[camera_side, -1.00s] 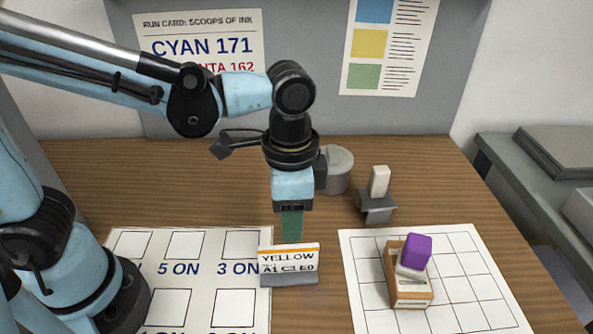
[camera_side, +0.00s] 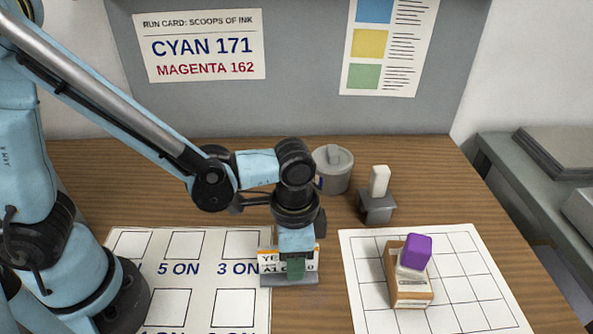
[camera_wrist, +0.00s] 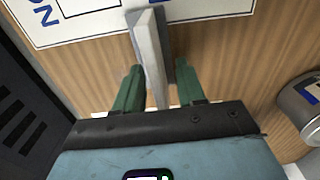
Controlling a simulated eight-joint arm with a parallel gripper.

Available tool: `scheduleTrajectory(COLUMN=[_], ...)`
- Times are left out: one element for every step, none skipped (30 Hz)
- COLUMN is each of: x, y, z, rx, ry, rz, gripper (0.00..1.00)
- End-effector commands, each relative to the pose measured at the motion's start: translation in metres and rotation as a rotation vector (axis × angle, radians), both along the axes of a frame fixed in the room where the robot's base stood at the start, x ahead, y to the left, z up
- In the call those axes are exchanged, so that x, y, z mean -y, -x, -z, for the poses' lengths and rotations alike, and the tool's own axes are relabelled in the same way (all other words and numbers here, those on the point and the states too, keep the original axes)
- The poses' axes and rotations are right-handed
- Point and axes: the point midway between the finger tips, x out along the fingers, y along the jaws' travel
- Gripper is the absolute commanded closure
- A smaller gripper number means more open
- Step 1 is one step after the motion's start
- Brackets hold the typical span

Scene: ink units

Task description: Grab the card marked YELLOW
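The card marked YELLOW (camera_side: 268,261) stands upright in a grey holder (camera_side: 268,282) beside the right edge of the white sheet with the printed squares. My gripper (camera_side: 295,272) is down at the card in the side view, and its green finger hides the middle of the lettering. In the wrist view my gripper (camera_wrist: 158,66) is open. Its two green fingers straddle the pale upright card and holder (camera_wrist: 152,50), seen from above. A gap shows on the right side; on the left the finger is very close, and I cannot tell if it touches.
A white gridded sheet (camera_side: 460,262) on the right bears a wooden block (camera_side: 410,292) with a purple-topped piece (camera_side: 417,250). A printed sheet (camera_side: 200,245) lies left.

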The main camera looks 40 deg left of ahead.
Motion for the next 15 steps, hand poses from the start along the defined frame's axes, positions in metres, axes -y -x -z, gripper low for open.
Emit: scheduleTrajectory(x=[-0.0001,-0.0001,-0.0001,-0.0003,-0.0003,-0.0003,-0.0004,-0.0004,-0.0004,-0.0004,-0.0004,-0.0004,-0.0004,-0.0004,-0.0004], y=[-0.0001,-0.0002,-0.0001,0.0,0.0,0.0001,0.0002,0.0002,0.0002,0.0002,0.0002,0.0002,0.0002,0.0002,0.0002], z=[0.0041,0.0057,0.0074,0.0083,0.0088,0.0092,0.0093,0.0092,0.0092,0.0091,0.0091,0.009,0.009,0.009,0.009], rx=[0.001,0.0,0.0,0.0,0.0,0.0,0.0,0.0,0.0,0.0,0.0,0.0,0.0,0.0,0.0], ry=[0.001,0.001,0.001,0.001,0.001,0.001,0.001,0.001,0.001,0.001,0.001,0.001,0.001,0.001,0.001], rz=[0.0,0.0,0.0,0.0,0.0,0.0,0.0,0.0,0.0,0.0,0.0,0.0,0.0,0.0,0.0], gripper=[0.61,0.61,0.61,0.61,0.61,0.61,0.61,0.61,0.61,0.61,0.61,0.62,0.67,0.71,0.78])
